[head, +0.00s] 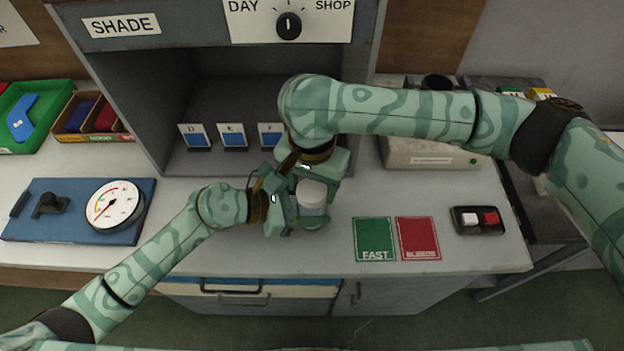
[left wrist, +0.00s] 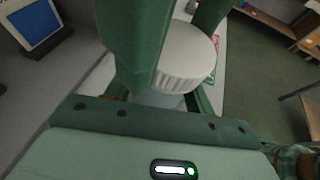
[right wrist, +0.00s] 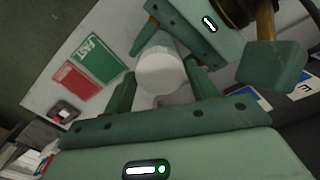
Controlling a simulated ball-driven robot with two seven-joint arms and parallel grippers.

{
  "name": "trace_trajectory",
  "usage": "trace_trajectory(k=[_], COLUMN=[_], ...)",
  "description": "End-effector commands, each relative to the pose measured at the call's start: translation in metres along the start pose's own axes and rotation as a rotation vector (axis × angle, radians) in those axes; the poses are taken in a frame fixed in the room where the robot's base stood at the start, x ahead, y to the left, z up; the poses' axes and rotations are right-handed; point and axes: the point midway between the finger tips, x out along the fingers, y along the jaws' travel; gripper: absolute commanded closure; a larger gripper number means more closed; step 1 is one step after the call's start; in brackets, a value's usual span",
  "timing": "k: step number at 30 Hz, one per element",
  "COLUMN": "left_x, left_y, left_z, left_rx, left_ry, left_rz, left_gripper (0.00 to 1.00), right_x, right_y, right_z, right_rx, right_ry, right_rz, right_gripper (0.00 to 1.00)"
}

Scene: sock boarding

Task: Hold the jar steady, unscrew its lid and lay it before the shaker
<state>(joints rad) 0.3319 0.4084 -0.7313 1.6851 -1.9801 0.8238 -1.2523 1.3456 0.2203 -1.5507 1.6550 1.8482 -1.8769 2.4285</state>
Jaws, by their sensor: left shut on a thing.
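A jar (head: 314,215) with a white ribbed lid (head: 312,193) stands upright over the worktop, partly hidden by my grippers. The lid also shows in the left wrist view (left wrist: 185,57), with the pale jar body below it. My left gripper (head: 298,218) is shut on the jar body below the lid. My right gripper (head: 318,178) is above and behind the jar. In the right wrist view its fingers (right wrist: 160,85) are apart on either side of the lid (right wrist: 161,73), with gaps showing. I cannot make out a shaker.
A green FAST card (head: 374,239) and a red card (head: 418,238) lie right of the jar. A switch box (head: 478,220) is farther right. A blue board with a dial (head: 113,205) is at left. A grey cabinet (head: 115,85) with small cards stands behind.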

Motion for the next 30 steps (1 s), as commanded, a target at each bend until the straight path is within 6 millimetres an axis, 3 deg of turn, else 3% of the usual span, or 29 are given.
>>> trace_trajectory(k=[1,3,10,13,17,30], left_x=[0.0,0.0,-0.0001,-0.0001,-0.0002,-0.0003], left_y=[0.0,0.0001,0.0002,0.0002,0.0003,0.0004], left_z=[0.0002,0.0002,0.0002,0.0001,0.0001,0.0], left_rx=[0.0,0.0,0.0,0.0,0.0,0.0], left_ry=[0.0,0.0,0.0,0.0,0.0,0.0], left_rz=[0.0,0.0,0.0,0.0,0.001,0.001], left_gripper=[1.0,1.0,1.0,1.0,1.0,1.0], right_x=[-0.0001,-0.0002,-0.0003,-0.0006,-0.0009,-0.0014], right_y=[-0.0001,-0.0001,0.0,0.0001,-0.0001,-0.0004], right_z=[0.0,0.0,-0.0001,-0.0006,-0.0007,-0.0003], right_rx=[0.0,0.0,-0.025,-0.16,-0.519,-1.945], right_ry=[0.0,0.0,0.001,0.002,0.002,-0.001], right_rz=[0.0,0.0,0.0,0.001,0.001,0.002], right_gripper=[0.57,0.77,0.77,0.77,0.77,0.77])
